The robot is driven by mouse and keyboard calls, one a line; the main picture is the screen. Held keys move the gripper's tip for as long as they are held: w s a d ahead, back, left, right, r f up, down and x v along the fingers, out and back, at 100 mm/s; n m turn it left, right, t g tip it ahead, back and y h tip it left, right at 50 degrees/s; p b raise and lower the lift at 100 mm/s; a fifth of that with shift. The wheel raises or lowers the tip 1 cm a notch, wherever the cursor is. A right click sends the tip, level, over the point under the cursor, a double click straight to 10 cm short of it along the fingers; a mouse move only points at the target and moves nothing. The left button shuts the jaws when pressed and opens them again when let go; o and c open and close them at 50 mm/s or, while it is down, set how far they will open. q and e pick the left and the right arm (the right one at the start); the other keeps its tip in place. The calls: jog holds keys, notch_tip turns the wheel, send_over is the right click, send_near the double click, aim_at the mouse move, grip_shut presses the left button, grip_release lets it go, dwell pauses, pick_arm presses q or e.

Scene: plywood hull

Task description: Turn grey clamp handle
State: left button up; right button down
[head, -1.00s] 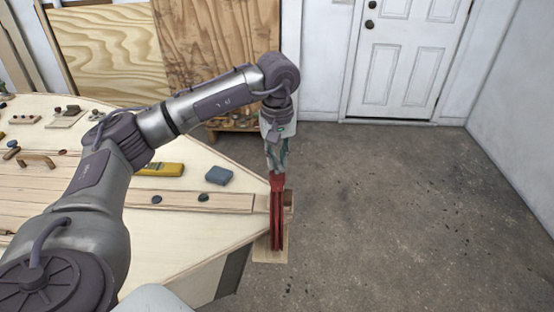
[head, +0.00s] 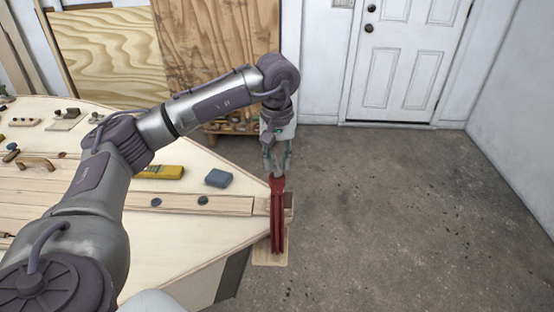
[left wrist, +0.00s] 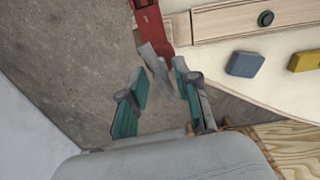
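The red clamp (head: 278,225) stands at the pointed end of the pale plywood hull (head: 200,245). In the left wrist view the clamp (left wrist: 152,25) shows at the top, with its grey handle (left wrist: 156,62) sticking out towards my gripper. My left gripper (head: 278,166) is just above the top of the clamp, pointing down. Its two teal fingers are apart, and the handle reaches between them; I see a gap on the left side, and cannot tell whether the right finger touches it. My right gripper is not in view.
A blue block (head: 219,178) and a yellow tool (head: 162,172) lie on the hull near the clamp. Two dark round knobs sit on the wooden strip. Plywood sheets (head: 215,50) lean at the back. The concrete floor (head: 390,210) to the right is clear.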

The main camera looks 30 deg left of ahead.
aim_at(277, 163)
pick_arm(q)
jog(key=shift+o, duration=0.7)
notch_tip(277, 163, up, 12)
jog(key=shift+s, duration=0.15)
dwell(0.4)
